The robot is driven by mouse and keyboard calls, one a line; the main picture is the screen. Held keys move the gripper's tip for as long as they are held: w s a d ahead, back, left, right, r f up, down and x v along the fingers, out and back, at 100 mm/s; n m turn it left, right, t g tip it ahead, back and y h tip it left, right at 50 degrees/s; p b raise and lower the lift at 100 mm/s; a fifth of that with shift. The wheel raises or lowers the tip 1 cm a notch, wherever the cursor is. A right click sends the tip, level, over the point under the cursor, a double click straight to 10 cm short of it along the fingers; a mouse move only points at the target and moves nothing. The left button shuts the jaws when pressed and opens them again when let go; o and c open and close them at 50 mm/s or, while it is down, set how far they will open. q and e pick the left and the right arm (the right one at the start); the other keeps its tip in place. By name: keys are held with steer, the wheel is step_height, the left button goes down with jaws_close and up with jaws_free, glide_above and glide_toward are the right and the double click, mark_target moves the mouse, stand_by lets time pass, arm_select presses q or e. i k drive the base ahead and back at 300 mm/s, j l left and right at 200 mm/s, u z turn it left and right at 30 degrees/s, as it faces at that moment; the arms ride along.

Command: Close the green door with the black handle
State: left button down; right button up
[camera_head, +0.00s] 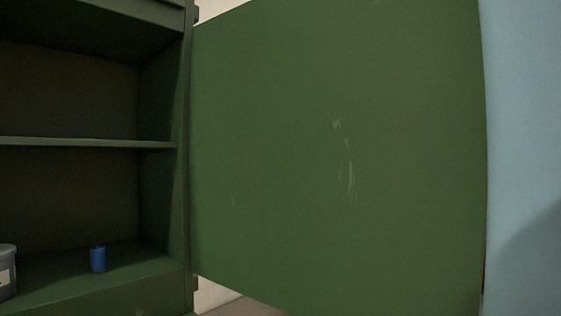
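The green door (290,190) stands open and fills the middle and right of the head view. Its inner face, with pale scratches, is turned toward me. It is hinged at its left edge to a green cabinet (182,200), whose open front shows at the left. The black handle is not visible on this face. Neither of my grippers is in view.
Inside the cabinet is a shelf (85,143). A small blue cylinder (97,259) and a grey container (7,272), cut off by the left edge, stand on the cabinet's lower surface. A light blue wall (522,120) is at the far right, beyond the door's free edge.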

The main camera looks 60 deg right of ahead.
mark_target(338, 155)
steer(key=k+l, duration=0.15)
steer(key=l, duration=0.25)
steer(key=k+l, duration=0.1)
steer(key=l, duration=0.25)
steer(key=k+l, duration=0.15)
steer(key=l, duration=0.25)
steer(key=k+l, duration=0.15)
steer(key=l, duration=0.2)
steer(key=k+l, duration=0.1)
steer(key=l, duration=0.3)
steer(key=k+l, duration=0.15)
steer(key=l, duration=0.2)
steer(key=k+l, duration=0.15)
steer(key=l, duration=0.25)
